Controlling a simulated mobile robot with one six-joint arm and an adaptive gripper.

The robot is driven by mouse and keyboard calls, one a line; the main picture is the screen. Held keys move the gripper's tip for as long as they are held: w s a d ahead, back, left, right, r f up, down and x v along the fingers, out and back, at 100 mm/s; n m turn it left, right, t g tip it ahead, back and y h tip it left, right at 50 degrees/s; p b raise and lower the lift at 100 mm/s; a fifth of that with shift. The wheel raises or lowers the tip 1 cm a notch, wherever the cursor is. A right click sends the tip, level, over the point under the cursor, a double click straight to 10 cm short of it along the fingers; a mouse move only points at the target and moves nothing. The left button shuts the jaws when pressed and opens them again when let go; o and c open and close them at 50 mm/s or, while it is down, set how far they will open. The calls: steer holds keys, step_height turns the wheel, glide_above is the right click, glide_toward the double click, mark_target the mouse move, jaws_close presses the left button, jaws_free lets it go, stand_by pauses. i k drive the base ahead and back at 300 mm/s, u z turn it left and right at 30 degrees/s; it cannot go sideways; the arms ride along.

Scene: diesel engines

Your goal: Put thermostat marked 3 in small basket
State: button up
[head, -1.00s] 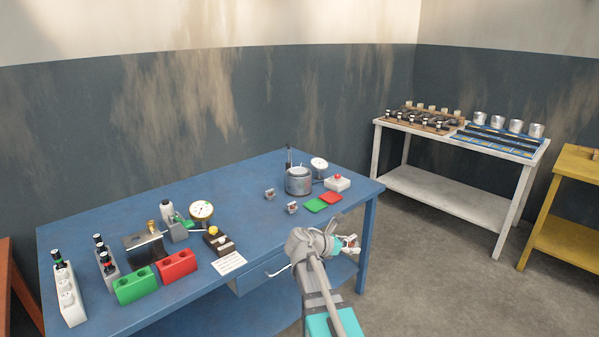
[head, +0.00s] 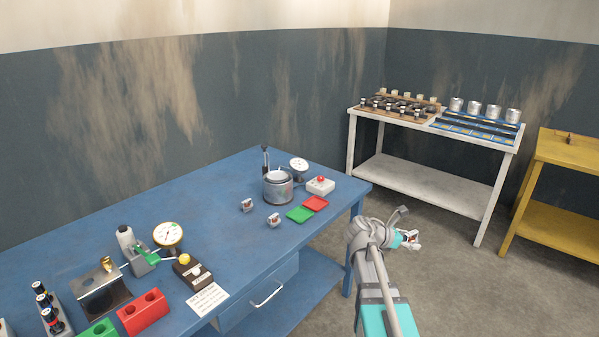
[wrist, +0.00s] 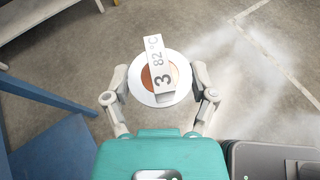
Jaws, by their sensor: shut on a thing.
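My gripper (wrist: 160,92) is shut on the thermostat marked 3 (wrist: 148,83), a round whitish flange with a copper-coloured centre and a white tag reading "3" and "82 °C". In the head view my gripper (head: 406,240) is held out over the floor, right of the blue workbench, with the small thermostat (head: 414,246) at its tip. Two other small thermostats (head: 247,205) (head: 273,220) stand on the blue workbench; their marks are too small to read. I see no small basket in either view.
The blue workbench (head: 215,187) carries a metal pot (head: 278,188), green (head: 300,214) and red (head: 316,203) plates, gauges and blocks. A white table (head: 420,183) with engine parts and a yellow table (head: 570,147) stand at the right. Grey floor (head: 440,270) between them is clear.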

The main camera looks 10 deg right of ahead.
mark_target(278, 176)
steer(key=i, duration=1.2)
steer(key=u, duration=0.75)
